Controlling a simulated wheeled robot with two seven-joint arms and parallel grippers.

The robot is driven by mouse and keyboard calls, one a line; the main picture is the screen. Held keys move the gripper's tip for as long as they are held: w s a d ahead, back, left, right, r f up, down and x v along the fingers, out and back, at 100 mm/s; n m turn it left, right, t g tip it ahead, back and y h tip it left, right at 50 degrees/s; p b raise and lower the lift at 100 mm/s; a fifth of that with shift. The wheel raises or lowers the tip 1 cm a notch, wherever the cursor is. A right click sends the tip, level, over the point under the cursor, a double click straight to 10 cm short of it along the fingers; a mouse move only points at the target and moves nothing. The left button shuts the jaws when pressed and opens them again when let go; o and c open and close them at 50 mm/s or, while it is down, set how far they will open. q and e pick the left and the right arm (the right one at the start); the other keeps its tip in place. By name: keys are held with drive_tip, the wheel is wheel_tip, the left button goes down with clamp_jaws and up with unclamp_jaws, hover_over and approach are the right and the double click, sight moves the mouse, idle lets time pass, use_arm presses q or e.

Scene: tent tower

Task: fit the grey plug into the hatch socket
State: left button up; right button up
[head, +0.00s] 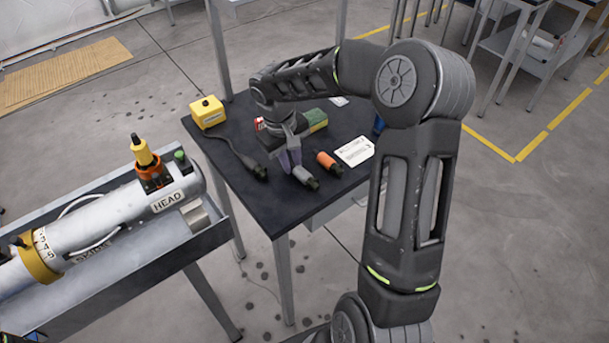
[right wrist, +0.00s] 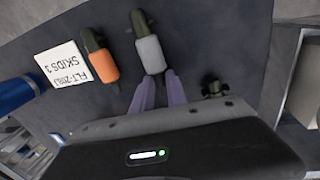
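The grey plug (head: 305,177) has a black end and shows close to the dark table top, next to an orange plug (head: 328,161). My right gripper (head: 291,166) reaches down to it. In the right wrist view, the purple fingertips (right wrist: 160,76) flank the near end of the grey plug (right wrist: 150,54); whether they press on it cannot be told. The hatch socket is not clearly recognisable; an orange fitting with a yellow top (head: 150,165) stands on the grey cylinder marked HEAD (head: 105,218) at left. My left gripper is out of view.
A yellow box (head: 207,112) has a cable running to a black connector (head: 257,173) left of the grey plug. A white card (head: 355,151), a green-and-yellow block (head: 316,119) and a blue object (right wrist: 14,93) are also on the table (head: 225,155). A gap separates the table from the cylinder's trough (head: 155,262).

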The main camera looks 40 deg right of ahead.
drive_tip(key=shift+c, duration=0.2)
clamp_jaws()
drive_tip(key=shift+r, duration=0.1)
idle(0.4)
wheel_tip(320, 180, up, 10)
drive_tip(key=b, duration=0.1)
idle(0.3)
idle(0.5)
